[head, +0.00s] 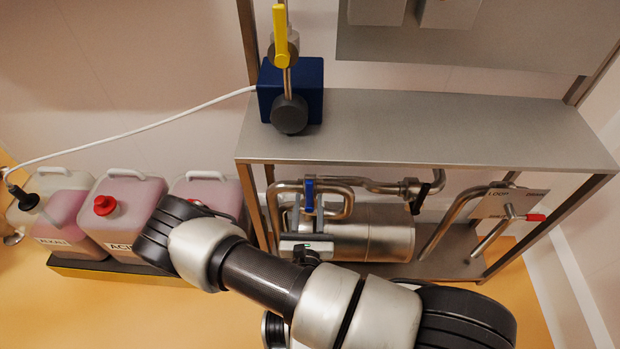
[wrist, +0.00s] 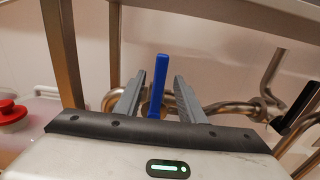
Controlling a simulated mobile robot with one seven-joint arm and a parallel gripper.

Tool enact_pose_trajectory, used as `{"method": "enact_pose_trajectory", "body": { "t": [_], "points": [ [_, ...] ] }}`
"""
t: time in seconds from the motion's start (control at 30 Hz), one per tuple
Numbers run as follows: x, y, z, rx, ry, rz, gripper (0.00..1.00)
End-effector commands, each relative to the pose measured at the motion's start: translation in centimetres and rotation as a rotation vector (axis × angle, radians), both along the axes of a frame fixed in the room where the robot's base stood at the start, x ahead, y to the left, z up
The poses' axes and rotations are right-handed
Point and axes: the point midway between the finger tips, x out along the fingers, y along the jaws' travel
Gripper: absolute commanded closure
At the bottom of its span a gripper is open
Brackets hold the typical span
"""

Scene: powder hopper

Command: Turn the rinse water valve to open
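A blue lever handle (head: 309,195) stands upright on the steel pipework below the shelf. I take it as the rinse water valve, though no label on it is readable. In the wrist view the blue handle (wrist: 160,86) shows between the two grey fingers of my gripper (wrist: 159,78), with a gap on each side. My gripper is open and holds nothing. In the head view my gripper (head: 302,224) is just in front of the pipes at the handle. Whether the handle is fully between the fingertips or a little beyond them is unclear.
A black-handled valve (head: 420,198) and a red-tipped drain handle (head: 535,217) are to the right. A yellow lever (head: 281,35) is above a blue block (head: 290,90). The steel shelf (head: 430,130) overhangs the pipes. Jugs with red liquid (head: 125,205) stand at left.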

Motion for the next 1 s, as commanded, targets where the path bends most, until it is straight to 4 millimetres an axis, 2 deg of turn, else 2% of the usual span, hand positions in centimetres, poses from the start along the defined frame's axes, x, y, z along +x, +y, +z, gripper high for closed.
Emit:
{"method": "enact_pose_trajectory", "body": {
  "t": [0.2, 0.4, 0.6, 0.87, 1.0],
  "points": [
    [4.8, -0.2, 0.0, 0.002, -0.003, -0.003, 0.64],
    [7.7, -0.3, 0.0, 0.0, -0.001, -0.002, 0.64],
    [8.9, -0.3, 0.0, 0.0, -0.001, -0.002, 0.64],
    [9.0, -0.3, 0.0, -0.001, 0.0, -0.002, 0.64],
    [9.0, -0.3, 0.0, -0.001, 0.0, -0.002, 0.88]
  ]
}}
